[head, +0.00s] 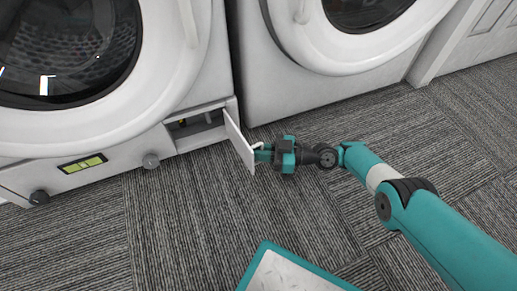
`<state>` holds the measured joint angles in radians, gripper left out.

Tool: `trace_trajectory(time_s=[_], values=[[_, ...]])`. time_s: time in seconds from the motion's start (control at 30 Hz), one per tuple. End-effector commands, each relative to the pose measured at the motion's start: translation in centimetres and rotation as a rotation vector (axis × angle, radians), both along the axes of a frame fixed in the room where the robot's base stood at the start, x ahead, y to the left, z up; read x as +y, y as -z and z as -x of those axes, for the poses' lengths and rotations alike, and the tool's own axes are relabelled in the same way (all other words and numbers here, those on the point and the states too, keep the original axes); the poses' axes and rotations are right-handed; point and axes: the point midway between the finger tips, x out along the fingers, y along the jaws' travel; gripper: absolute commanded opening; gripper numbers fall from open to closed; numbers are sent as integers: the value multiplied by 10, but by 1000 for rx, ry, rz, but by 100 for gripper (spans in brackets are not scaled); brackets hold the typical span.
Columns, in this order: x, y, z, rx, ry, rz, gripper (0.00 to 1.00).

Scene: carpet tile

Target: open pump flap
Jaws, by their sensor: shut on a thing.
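The pump flap (237,143) is a small white door low on the front of the left washing machine (193,64). It is swung outward on its right edge and stands well away from the machine's front. Behind it the pump recess (197,122) is uncovered, with a small yellowish part inside. My gripper (262,151) is at the flap's outer right side, shut on a small white handle there. The fingertips are partly hidden and small in this view.
A second white machine (252,72) stands close on the right. A white door frame (440,45) is at the far right.

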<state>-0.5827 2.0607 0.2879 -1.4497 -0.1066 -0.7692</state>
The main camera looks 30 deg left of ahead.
Motion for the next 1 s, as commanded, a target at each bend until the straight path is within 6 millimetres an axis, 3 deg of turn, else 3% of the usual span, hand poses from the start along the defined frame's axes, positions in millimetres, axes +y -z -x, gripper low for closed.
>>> trace_trajectory(time_s=[0.2,0.23,0.33,0.73,1.0], values=[[-2,-6,0,7,-7,-13,0],[-2,-6,0,7,-7,-13,12],[-1,-5,0,6,-7,-11,34],[-1,-7,1,5,-7,-8,34],[-1,-37,1,5,-7,-9,34]])
